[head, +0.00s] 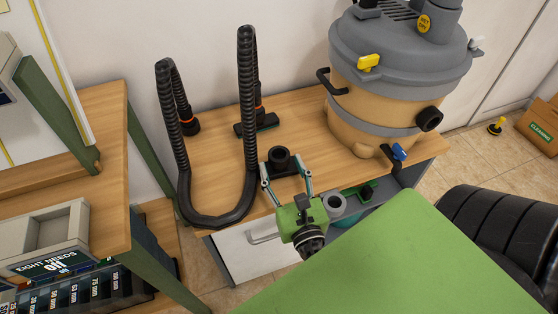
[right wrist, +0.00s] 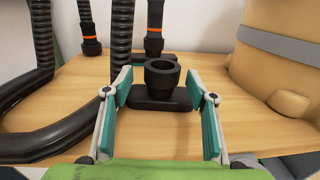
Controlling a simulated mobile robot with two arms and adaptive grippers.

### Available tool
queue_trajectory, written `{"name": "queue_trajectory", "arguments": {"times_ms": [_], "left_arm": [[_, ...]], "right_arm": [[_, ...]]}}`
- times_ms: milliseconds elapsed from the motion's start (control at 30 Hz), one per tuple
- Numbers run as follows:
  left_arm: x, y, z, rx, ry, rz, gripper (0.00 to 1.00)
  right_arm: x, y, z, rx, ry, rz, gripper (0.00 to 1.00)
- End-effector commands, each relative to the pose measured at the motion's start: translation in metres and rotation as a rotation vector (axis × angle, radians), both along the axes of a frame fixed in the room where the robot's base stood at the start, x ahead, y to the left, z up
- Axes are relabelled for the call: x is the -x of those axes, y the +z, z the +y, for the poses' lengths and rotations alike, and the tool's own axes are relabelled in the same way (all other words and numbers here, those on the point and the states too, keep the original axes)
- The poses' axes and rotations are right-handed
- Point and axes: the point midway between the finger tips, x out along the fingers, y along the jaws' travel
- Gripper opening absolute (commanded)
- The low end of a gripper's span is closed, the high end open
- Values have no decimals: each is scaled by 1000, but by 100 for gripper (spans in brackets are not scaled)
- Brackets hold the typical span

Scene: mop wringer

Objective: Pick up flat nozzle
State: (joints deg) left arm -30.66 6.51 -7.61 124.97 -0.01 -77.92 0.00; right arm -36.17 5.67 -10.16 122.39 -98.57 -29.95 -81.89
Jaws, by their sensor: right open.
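The flat nozzle (head: 280,160) is black, with an upright round socket on a wide flat base, and stands on the wooden top. My right gripper (head: 285,172) is open, with one finger on each side of it. In the right wrist view, the nozzle (right wrist: 162,97) stands between and slightly beyond the spread fingers of my right gripper (right wrist: 159,88). Its socket opening faces up, and no grip on it shows. My left gripper is not in view.
A black hose (head: 248,110) loops up left of the nozzle. Behind stands another black floor nozzle (head: 262,122) with an orange ring on its tube. A vacuum drum (head: 375,100) stands to the right.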

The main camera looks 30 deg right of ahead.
Motion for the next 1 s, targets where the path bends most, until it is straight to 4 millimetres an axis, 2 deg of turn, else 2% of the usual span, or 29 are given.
{"name": "queue_trajectory", "arguments": {"times_ms": [100,233,533,567,700,1000], "left_arm": [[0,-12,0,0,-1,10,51],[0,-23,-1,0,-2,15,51],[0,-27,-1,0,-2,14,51],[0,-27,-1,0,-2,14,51],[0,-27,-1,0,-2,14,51],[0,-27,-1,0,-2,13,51]], "right_arm": [[-19,4,-10,-1,-2,-4,52],[-34,3,-15,0,-2,-3,52],[-38,2,-16,-2,0,-1,52],[-38,2,-16,-2,0,-2,47],[-38,2,-16,-2,-1,-2,11],[-38,2,-16,-2,-1,-2,9]]}}
